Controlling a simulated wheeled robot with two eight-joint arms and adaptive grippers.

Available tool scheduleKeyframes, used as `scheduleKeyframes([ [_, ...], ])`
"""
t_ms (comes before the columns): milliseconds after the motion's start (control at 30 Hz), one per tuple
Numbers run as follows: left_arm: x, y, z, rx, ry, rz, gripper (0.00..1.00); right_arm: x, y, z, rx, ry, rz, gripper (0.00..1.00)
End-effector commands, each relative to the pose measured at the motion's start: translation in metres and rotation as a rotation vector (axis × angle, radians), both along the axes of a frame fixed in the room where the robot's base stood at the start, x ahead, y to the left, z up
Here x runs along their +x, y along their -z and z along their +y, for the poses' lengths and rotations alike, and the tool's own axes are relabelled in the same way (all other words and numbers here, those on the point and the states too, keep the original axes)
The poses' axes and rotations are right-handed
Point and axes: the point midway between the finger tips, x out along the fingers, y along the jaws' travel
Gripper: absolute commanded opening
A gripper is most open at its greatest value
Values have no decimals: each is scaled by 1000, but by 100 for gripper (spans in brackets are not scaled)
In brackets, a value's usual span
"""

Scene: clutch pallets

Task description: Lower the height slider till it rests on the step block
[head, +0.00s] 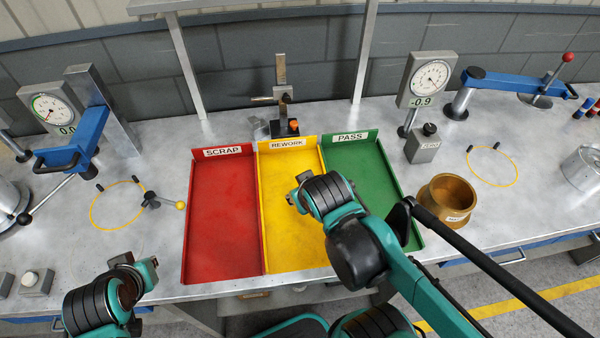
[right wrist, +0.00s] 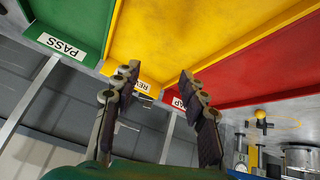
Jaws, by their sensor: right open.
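The height gauge (head: 281,75) stands upright at the back of the bench, behind the yellow REWORK tray. Its slider (head: 286,98) sits partway up the post, with a thin arm pointing left. A dark base with an orange part (head: 293,126) is below it; I cannot make out the step block or the gap clearly. My right gripper (right wrist: 157,78) is open and empty in the right wrist view. In the head view it hangs over the yellow tray, in front of the gauge and apart from it. My left gripper (head: 125,262) is at the lower left, its fingers unclear.
The red SCRAP tray (head: 222,220), yellow REWORK tray (head: 290,245) and green PASS tray (head: 358,160) lie side by side, empty. A dial stand (head: 430,80) and brass ring (head: 447,198) are at right. A blue-armed dial fixture (head: 85,140) is at left.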

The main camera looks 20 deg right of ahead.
Motion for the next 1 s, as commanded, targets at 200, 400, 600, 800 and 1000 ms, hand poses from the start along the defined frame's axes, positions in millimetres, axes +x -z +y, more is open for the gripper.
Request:
scheduleKeyframes([
  [200,0,8,0,0,0,0,0,50,-3,-31,-257,-42,-22,43],
  [400,0,17,0,0,0,0,0,124,-13,-61,-637,-102,-74,43],
  [600,0,26,0,0,0,0,0,190,-24,-64,-1009,-158,-140,43],
  [800,0,31,0,0,0,0,0,230,-29,-47,-1288,-195,-200,43],
  [1000,0,33,0,0,0,0,0,244,-31,-38,-1397,-207,-225,43],
])
